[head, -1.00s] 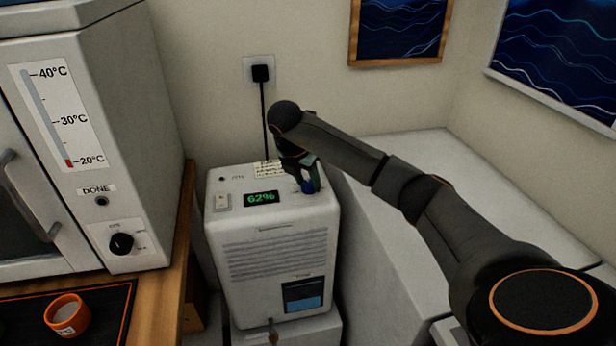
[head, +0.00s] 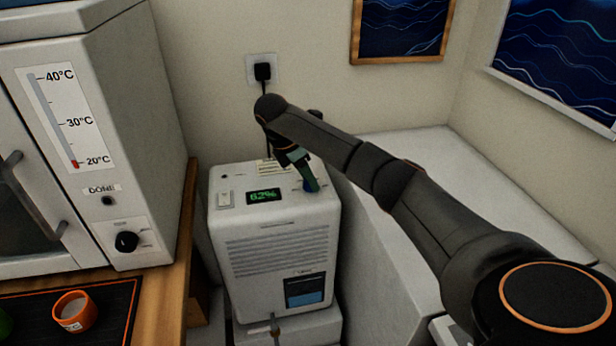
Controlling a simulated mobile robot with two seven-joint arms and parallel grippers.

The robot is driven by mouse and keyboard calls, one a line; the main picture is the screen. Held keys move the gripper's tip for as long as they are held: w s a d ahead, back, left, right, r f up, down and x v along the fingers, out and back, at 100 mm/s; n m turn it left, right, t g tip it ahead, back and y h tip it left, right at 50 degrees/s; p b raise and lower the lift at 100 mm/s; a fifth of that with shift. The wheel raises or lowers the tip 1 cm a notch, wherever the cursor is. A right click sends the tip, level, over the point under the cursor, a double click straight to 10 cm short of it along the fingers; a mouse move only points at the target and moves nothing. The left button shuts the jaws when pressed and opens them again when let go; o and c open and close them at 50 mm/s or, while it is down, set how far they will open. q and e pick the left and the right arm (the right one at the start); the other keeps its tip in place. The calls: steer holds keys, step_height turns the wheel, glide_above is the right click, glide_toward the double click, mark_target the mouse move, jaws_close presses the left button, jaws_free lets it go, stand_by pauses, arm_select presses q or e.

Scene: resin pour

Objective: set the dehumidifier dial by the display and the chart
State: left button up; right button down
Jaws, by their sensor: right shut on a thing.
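The white dehumidifier (head: 277,247) stands on a low block between the wooden bench and a pale box. Its display (head: 264,196) on the top reads 62% in green. The chart (head: 268,163) is a pale label at the back of the top, mostly hidden by my arm and too small to read. The blue dial (head: 310,187) sits at the right of the top, largely covered by the fingers. My right gripper (head: 309,183) reaches down and is shut on the dial, tilted. My left gripper is not in view.
An oven-like cabinet (head: 150,150) with a temperature scale and black knob stands at left. An orange cup (head: 75,311) sits on a dark tray (head: 118,300) on the bench. A black plug (head: 262,72) is in the wall socket. Pale boxes stand at right.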

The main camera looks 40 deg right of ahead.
stand_by(0.3)
steer(key=shift+c, duration=1.9)
jaws_free()
steer(key=shift+r, duration=0.1)
steer(key=v, duration=0.4)
steer(key=shift+w, duration=0.1)
steer(key=p+v, duration=0.3)
steer(key=v, duration=0.5)
steer(key=shift+a, duration=0.15)
steer(key=shift+a, duration=0.1)
